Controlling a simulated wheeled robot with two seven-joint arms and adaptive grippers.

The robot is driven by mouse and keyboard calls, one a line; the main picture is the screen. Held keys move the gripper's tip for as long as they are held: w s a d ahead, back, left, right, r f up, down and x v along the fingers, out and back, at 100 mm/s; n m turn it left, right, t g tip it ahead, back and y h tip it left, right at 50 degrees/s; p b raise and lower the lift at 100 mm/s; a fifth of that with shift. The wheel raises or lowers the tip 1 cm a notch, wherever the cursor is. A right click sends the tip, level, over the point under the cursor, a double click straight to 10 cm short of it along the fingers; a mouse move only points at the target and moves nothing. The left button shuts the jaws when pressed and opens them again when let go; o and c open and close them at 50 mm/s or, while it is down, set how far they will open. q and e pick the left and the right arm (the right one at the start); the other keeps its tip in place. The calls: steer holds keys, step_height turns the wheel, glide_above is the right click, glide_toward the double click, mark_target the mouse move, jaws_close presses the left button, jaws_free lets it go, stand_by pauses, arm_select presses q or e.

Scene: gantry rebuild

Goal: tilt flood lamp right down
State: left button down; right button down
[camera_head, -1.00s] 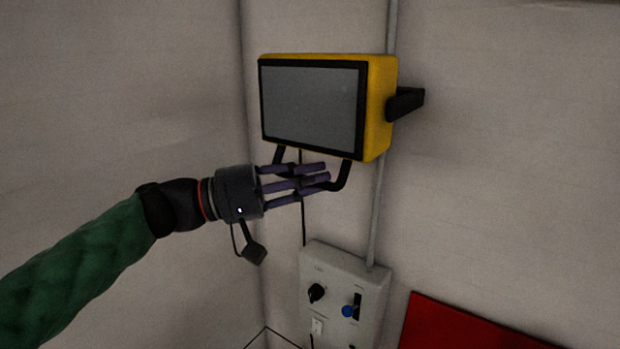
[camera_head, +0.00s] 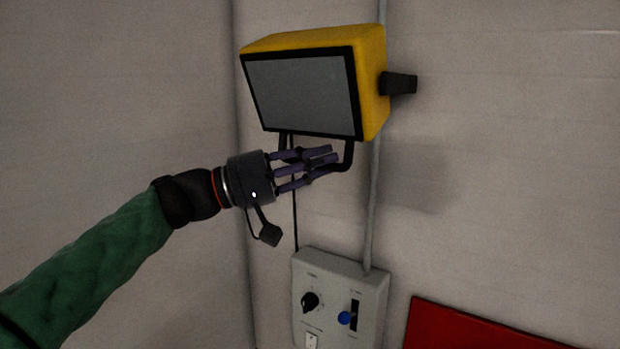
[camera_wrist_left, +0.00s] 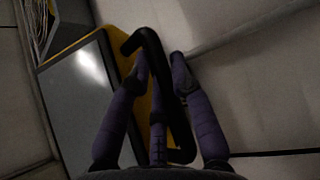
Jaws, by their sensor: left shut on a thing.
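The flood lamp (camera_head: 305,90) is a yellow box with a grey glass face in a black frame, mounted high on the wall by a dark bracket (camera_head: 400,83). Its face is tilted downward. A black bar handle (camera_head: 349,152) hangs under its lower edge. My left gripper (camera_head: 322,162) is shut on that handle, with its purple fingers around the bar. In the left wrist view the handle (camera_wrist_left: 172,95) runs between the fingers, and the lamp's face (camera_wrist_left: 80,105) is at the left. My right gripper is not in view.
A grey control box (camera_head: 340,300) with a black knob (camera_head: 310,302) and a blue-tipped slider (camera_head: 345,318) is on the wall below the lamp. A vertical conduit (camera_head: 372,205) runs behind. A red panel (camera_head: 470,328) is at lower right. The wall at right is bare.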

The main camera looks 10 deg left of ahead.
arm_select(q)
steer(key=shift+w+d+f+b, duration=0.1)
steer(key=shift+w+d+b, duration=0.2)
steer(key=shift+w, duration=0.55)
steer(key=shift+w+d+b, duration=0.15)
steer(key=shift+w+d, duration=0.15)
steer(key=shift+w, duration=0.55)
steer(key=c, duration=1.1)
jaws_free()
steer(key=shift+w, duration=0.2)
steer(key=v, duration=1.2)
